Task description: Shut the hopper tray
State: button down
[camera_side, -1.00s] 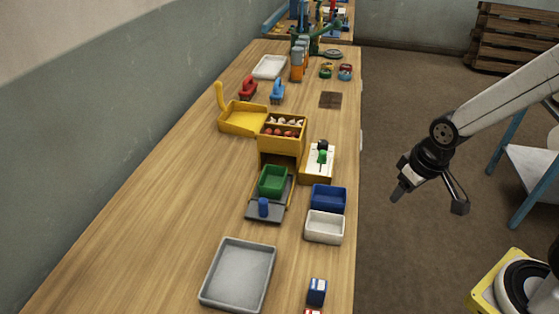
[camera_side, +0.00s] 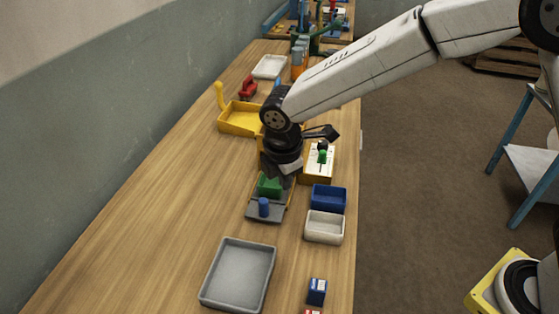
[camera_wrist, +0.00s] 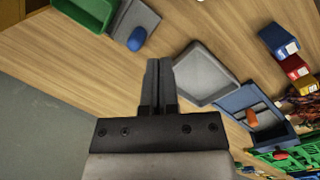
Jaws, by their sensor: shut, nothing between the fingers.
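The hopper tray is a grey sliding plate (camera_side: 265,215) with a blue knob (camera_side: 264,207) at its near end. It sticks out from the yellow hopper, which my arm mostly hides. A green bin (camera_side: 268,186) sits on the plate. In the wrist view the green bin (camera_wrist: 92,8), the grey plate (camera_wrist: 142,12) and the blue knob (camera_wrist: 137,39) show at the upper left. My gripper (camera_side: 284,180) is over the bin and hopper; contact with the bin cannot be told. In the wrist view its fingers (camera_wrist: 158,68) are together and empty.
A blue bin (camera_side: 328,198) and a white bin (camera_side: 325,227) stand to the right of the plate. A grey tray (camera_side: 238,274) lies nearer. A yellow scoop-like tray (camera_side: 238,119) and a red item (camera_side: 248,87) are behind. The left bench area is clear.

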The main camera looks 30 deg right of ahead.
jog(key=a+n+h, duration=0.1)
jog(key=a+n, duration=0.5)
jog(key=a, duration=0.4)
jog(key=shift+w+f+n, duration=0.15)
jog(key=shift+w+n, duration=0.15)
jog(key=shift+w, duration=0.05)
jog(key=x, duration=1)
jog(key=shift+w, duration=0.15)
jog(key=shift+w+d, duration=0.6)
jog(key=shift+d, duration=0.3)
jog(key=shift+w+d, duration=0.5)
jog(key=shift+d, duration=0.25)
jog(key=w+d, duration=0.8)
jog(key=shift+w+d, duration=0.25)
jog(key=shift+d, duration=0.05)
